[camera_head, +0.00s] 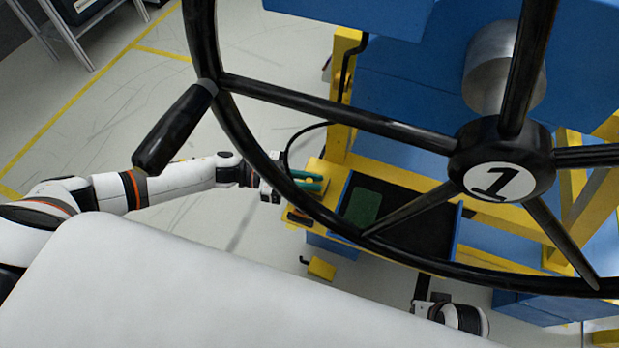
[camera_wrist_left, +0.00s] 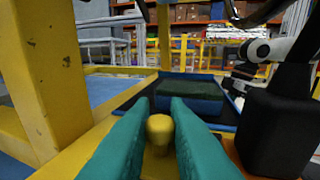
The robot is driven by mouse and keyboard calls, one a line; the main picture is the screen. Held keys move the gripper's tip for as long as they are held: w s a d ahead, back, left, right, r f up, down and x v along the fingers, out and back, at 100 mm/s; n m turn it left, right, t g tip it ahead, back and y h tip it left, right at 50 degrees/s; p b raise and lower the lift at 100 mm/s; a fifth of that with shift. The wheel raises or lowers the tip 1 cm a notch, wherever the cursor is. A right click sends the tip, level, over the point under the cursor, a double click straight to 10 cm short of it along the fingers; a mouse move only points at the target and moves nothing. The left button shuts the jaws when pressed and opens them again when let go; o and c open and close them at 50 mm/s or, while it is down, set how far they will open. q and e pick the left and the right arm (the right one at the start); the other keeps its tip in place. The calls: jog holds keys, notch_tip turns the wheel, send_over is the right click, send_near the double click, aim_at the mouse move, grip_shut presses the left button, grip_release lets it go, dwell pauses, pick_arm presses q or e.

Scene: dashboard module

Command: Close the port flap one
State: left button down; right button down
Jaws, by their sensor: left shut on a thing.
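In the wrist view, my left gripper (camera_wrist_left: 160,128) has its teal fingers shut on a small yellow knob (camera_wrist_left: 159,130). The knob stands on a yellow surface, which I cannot surely tell as port flap one. In the head view, the left gripper (camera_head: 308,181) is at the yellow frame (camera_head: 330,182), just left of the dark tray, partly behind the steering wheel rim. Part of my right arm (camera_head: 470,318) shows at the lower right of the head view; its fingers are not clear.
A large black steering wheel (camera_head: 340,112) marked 1 crosses the head view in front of the frame. The blue-edged dark tray (camera_head: 412,228) holds a green piece (camera_head: 363,207). A yellow post (camera_wrist_left: 50,75) stands close on the left in the wrist view. Floor at left is open.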

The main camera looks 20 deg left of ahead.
jog(key=shift+r, duration=0.2)
dwell(0.3)
pick_arm(q)
jog(key=c, duration=1.5)
grip_release()
jog(key=shift+o, duration=0.2)
jog(key=shift+a, duration=0.1)
jog(key=v, duration=1.2)
pick_arm(e)
jog(key=shift+w+f, duration=0.2)
pick_arm(q)
jog(key=shift+s, duration=0.1)
pick_arm(e)
jog(key=shift+s, duration=0.15)
